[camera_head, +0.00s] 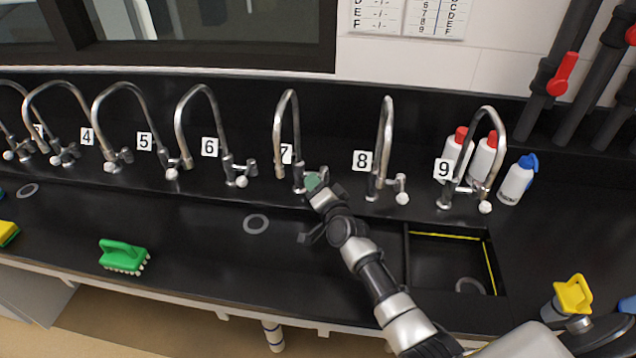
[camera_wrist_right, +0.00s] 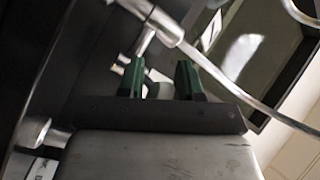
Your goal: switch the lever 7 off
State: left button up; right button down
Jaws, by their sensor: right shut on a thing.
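Tap 7 (camera_head: 290,130) is a curved metal spout behind the counter's sink edge, with its label 7 (camera_head: 286,153) partly behind it. My right gripper (camera_head: 315,181) is at the base of tap 7, on its right side, and hides the lever in the head view. In the right wrist view the two green fingers (camera_wrist_right: 160,80) stand on either side of a whitish lever end (camera_wrist_right: 158,90), and the gripper is shut on it. The lever's exact angle is hard to tell. My left gripper is not in view.
Tap 6 (camera_head: 207,120) and tap 8 (camera_head: 384,140) stand close on either side. Tap 9 (camera_head: 492,130) has bottles (camera_head: 519,180) near it. A green brush (camera_head: 124,256) lies on the counter at the left. A sink basin (camera_head: 450,265) opens right of my arm.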

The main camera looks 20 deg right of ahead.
jog(key=c, duration=0.8)
grip_release()
jog(key=shift+w+r, duration=0.1)
jog(key=shift+r, duration=0.25)
jog(key=shift+f, duration=0.1)
jog(key=shift+s+f, duration=0.1)
jog(key=shift+s, duration=0.25)
jog(key=s, duration=1)
jog(key=shift+s+d+b, duration=0.15)
jog(key=shift+b, duration=0.2)
